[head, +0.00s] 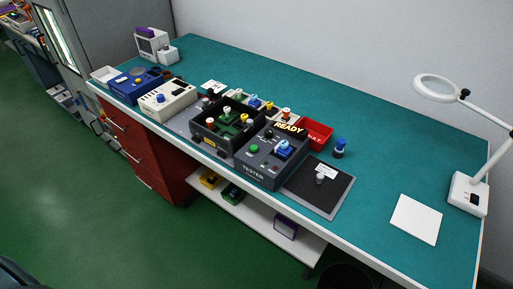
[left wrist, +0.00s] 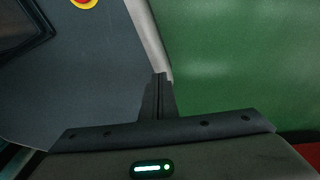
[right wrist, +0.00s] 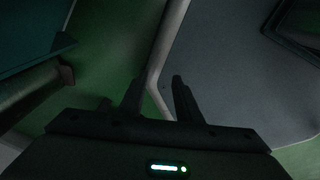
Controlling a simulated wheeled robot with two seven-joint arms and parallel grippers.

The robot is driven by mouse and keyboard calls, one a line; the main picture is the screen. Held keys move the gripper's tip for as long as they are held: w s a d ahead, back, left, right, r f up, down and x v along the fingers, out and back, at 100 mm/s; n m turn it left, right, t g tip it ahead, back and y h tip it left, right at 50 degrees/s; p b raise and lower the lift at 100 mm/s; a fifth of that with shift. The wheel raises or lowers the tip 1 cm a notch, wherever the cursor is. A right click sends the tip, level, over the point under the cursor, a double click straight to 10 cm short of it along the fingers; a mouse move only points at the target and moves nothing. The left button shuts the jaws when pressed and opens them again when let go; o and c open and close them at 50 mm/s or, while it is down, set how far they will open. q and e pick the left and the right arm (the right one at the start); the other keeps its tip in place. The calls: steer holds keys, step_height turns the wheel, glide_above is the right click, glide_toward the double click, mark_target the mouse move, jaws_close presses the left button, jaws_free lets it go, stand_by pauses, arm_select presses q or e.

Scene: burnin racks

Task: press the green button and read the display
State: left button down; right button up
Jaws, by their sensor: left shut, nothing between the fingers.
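The dark grey tester (head: 262,170) stands on the teal bench in the head view. Its green button (head: 254,149) is on the left of its top face and is uncovered. The raised display (head: 289,128) at its back edge reads READY in yellow letters. A blue part (head: 284,147) sits on the tester's top, right of the button. My left gripper (left wrist: 160,76) is shut and empty in the left wrist view. My right gripper (right wrist: 156,80) has its fingers apart with nothing between them. Neither gripper shows in the head view, and neither is at the tester.
A black tray (head: 212,143) with several coloured parts stands left of the tester. A dark mat (head: 340,192) lies right of it, and a red bin (head: 326,136) stands behind. A magnifier lamp (head: 467,194) stands at the far right. Green floor (head: 130,230) is open before the bench.

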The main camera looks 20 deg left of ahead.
arm_select(q)
steer(key=w+d+r+m+t+p, duration=0.1)
steer(key=w+r+p, duration=0.1)
steer(key=w+r, duration=0.75)
steer(key=w+r+t+p, duration=0.15)
steer(key=w+r, duration=0.45)
steer(key=w, duration=0.7)
steer(key=w+d+r+m+t+p, duration=0.1)
steer(key=w+r+p, duration=0.2)
steer(key=w+r, duration=0.65)
steer(key=w+d+r+m+t+h+p, duration=0.1)
steer(key=w+d+r+p, duration=0.3)
steer(key=r, duration=0.9)
steer(key=w+d+r+m+t+h, duration=0.15)
steer(key=w+r, duration=0.45)
steer(key=r, duration=0.7)
steer(key=w+d+r+m+t+p, duration=0.1)
steer(key=w+d+r+m+p, duration=0.2)
steer(key=r, duration=1.1)
steer(key=w+a+r+m+t, duration=0.1)
steer(key=w+a+r, duration=0.3)
steer(key=w+r, duration=0.7)
steer(key=shift+w+a+m, duration=0.2)
steer(key=shift+w+m, duration=0.25)
steer(key=shift+w, duration=0.7)
steer(key=shift+f, duration=0.15)
